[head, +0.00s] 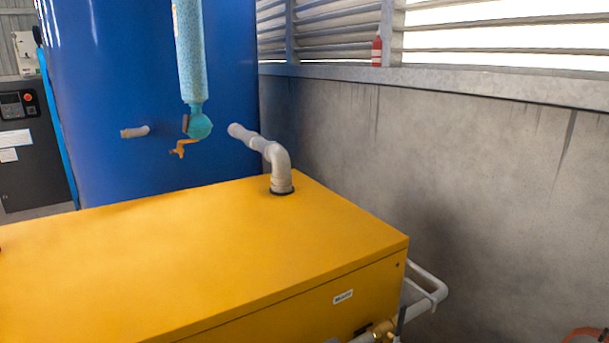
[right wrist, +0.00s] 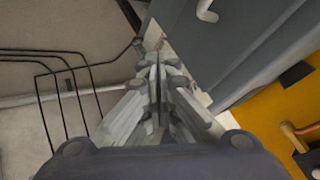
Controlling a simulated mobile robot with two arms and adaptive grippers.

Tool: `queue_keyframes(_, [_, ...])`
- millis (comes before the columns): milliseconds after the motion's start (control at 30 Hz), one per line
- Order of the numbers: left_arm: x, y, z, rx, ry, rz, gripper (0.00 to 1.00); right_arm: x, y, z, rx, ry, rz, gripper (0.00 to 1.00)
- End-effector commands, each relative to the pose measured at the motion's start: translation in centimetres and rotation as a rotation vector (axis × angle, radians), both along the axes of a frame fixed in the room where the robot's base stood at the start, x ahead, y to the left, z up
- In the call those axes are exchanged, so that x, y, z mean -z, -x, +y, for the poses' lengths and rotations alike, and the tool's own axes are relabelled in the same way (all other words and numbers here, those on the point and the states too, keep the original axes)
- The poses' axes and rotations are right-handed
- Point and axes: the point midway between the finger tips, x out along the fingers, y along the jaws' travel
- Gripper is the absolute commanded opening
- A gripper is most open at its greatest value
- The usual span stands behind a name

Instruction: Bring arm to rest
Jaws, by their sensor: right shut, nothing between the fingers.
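My right gripper (right wrist: 155,50) shows in the right wrist view, pointing up the picture from the bottom middle. Its two fingers are together and nothing shows between them. It appears beside a dark grey panel (right wrist: 235,50) and left of a yellow surface (right wrist: 285,115); I cannot tell how far apart they are. In the head view neither gripper shows. My left gripper is in no view.
A yellow cabinet (head: 190,250) fills the foreground of the head view, with a grey pipe (head: 279,165) running to a blue tank (head: 95,90). A concrete wall (head: 480,170) stands right. Black thin pipes (right wrist: 85,65) run left of the right gripper.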

Motion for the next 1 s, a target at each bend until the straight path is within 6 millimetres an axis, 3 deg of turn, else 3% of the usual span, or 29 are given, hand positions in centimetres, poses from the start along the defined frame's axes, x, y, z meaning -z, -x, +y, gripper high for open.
queue_keyframes(33, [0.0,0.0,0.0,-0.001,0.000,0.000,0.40,3.0,2.8,0.7,-0.059,0.049,0.073,0.00])
queue_keyframes(200, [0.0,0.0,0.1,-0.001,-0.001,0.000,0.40,10.7,12.9,3.1,-0.322,0.211,0.298,0.00])
queue_keyframes(300, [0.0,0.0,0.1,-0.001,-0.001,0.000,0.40,13.7,18.8,4.2,-0.489,0.282,0.410,0.00])
queue_keyframes(400, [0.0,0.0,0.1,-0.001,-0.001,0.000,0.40,15.5,23.6,5.0,-0.633,0.329,0.491,0.00])
queue_keyframes(500, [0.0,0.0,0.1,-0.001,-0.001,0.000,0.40,16.4,26.8,5.5,-0.732,0.356,0.542,0.00])
queue_keyframes(633, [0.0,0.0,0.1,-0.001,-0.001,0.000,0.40,16.7,28.5,5.7,-0.790,0.370,0.568,0.00])
queue_keyframes(800, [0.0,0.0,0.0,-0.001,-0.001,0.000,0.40,16.8,28.7,5.7,-0.795,0.371,0.571,0.00])
queue_keyframes(867, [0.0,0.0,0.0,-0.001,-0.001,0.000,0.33,16.8,28.7,5.7,-0.794,0.370,0.570,0.00])
queue_keyframes(1000, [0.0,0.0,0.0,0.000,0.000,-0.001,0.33,16.8,28.7,5.7,-0.792,0.370,0.571,0.00])
